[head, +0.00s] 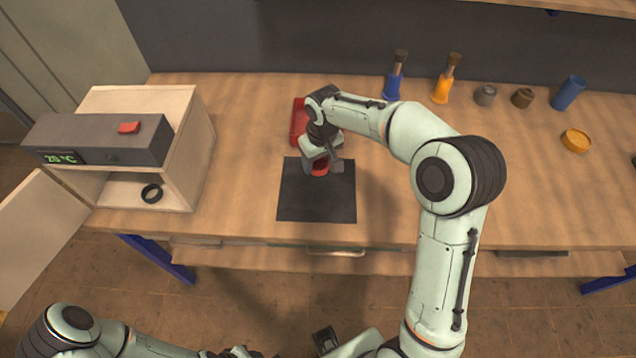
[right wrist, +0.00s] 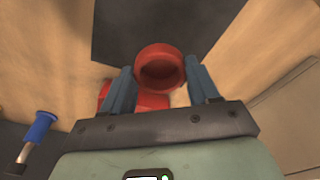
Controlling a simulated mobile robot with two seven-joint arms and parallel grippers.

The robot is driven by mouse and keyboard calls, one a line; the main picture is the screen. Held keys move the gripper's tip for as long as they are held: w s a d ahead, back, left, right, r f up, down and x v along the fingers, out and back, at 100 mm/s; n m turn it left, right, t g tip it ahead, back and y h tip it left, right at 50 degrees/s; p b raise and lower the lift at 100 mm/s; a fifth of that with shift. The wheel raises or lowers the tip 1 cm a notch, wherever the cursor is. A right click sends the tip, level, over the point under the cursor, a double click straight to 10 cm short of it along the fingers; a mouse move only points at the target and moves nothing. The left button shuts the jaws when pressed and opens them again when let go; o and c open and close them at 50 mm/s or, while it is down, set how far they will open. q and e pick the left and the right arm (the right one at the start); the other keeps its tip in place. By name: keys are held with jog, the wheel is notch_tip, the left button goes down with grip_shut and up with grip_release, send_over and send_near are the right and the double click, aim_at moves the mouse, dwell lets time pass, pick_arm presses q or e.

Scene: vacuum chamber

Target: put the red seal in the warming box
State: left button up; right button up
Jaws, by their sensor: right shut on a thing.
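The red seal is a short hollow red ring; in the right wrist view it (right wrist: 160,68) sits between the two fingers of my right gripper (right wrist: 162,82), which is shut on it. In the head view my right gripper (head: 322,168) points down over the dark mat, with a little of the red seal (head: 319,170) showing beneath it. The warming box (head: 183,158) stands at the left of the bench. Its front is open, its door (head: 38,228) swung out to the left, and its display reads 20 °C.
A black ring (head: 151,193) lies inside the box and a red piece (head: 129,127) is on its top. A red tray (head: 298,124) is behind the mat (head: 317,207). Tools, small pots and a blue cup (head: 567,93) stand at the back right. Bench between mat and box is clear.

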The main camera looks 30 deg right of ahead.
aim_at(318, 187)
notch_tip(318, 187, down, 10)
jog(key=shift+f, duration=0.15)
dwell(0.3)
jog(key=shift+b, duration=0.3)
jog(key=shift+f, duration=0.2)
jog(key=o, duration=1)
jog(key=shift+r, duration=0.15)
